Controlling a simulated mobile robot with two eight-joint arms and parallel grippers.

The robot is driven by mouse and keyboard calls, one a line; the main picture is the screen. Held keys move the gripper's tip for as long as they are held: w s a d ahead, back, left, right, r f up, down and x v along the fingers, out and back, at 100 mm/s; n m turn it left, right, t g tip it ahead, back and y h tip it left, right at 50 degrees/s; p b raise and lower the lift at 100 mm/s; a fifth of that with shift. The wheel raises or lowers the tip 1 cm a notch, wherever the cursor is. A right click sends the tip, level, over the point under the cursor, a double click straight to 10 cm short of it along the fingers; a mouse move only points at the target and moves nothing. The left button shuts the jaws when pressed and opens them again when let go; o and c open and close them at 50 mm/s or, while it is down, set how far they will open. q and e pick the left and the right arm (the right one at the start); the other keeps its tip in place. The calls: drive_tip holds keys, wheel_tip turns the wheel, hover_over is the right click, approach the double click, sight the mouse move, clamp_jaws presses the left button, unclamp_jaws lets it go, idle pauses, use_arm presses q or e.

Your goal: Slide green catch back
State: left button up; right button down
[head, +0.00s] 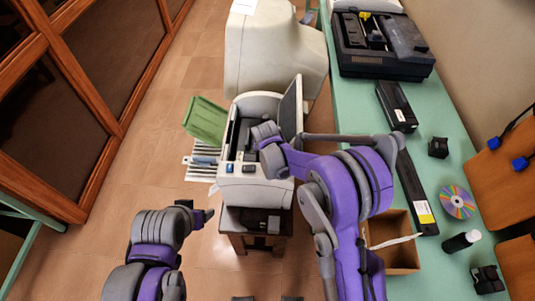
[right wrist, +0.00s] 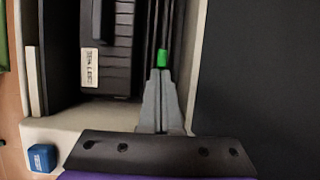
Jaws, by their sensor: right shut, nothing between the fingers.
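The green catch (right wrist: 162,58) is a small bright green piece in a dark slot inside the open printer (head: 241,188), in the right wrist view. My right gripper (right wrist: 160,73) is shut, with its grey fingertips right at the catch's near end. I cannot tell whether they touch it. In the head view my right gripper (head: 264,136) reaches into the printer, and the catch is hidden there. My left gripper (head: 206,216) is low on the left, away from the printer, and its jaws are too unclear to read.
The printer's raised lid (head: 291,107) stands close beside my right arm. A dark cartridge block (right wrist: 105,45) lies left of the slot. A green flap (head: 205,120) sticks out at the printer's left. A green table (head: 358,110) with several devices runs along the right.

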drive_tip(key=v, duration=1.1)
drive_tip(key=shift+d, duration=0.1)
drive_tip(key=s+d+r+m, duration=0.4)
drive_tip(key=s+d+m, duration=0.2)
drive_tip(key=m, duration=0.3)
drive_tip(key=s+d+r+m, duration=0.4)
drive_tip(key=s+d+m, duration=0.25)
drive_tip(key=m, duration=0.25)
drive_tip(key=s+d+f+m+t, duration=0.1)
drive_tip(key=s+d+m, duration=0.4)
drive_tip(key=s+m, duration=0.7)
drive_tip(key=f+m, duration=0.1)
drive_tip(key=m, duration=0.4)
drive_tip(key=shift+s+d, duration=0.2)
drive_tip(key=shift+s, duration=0.2)
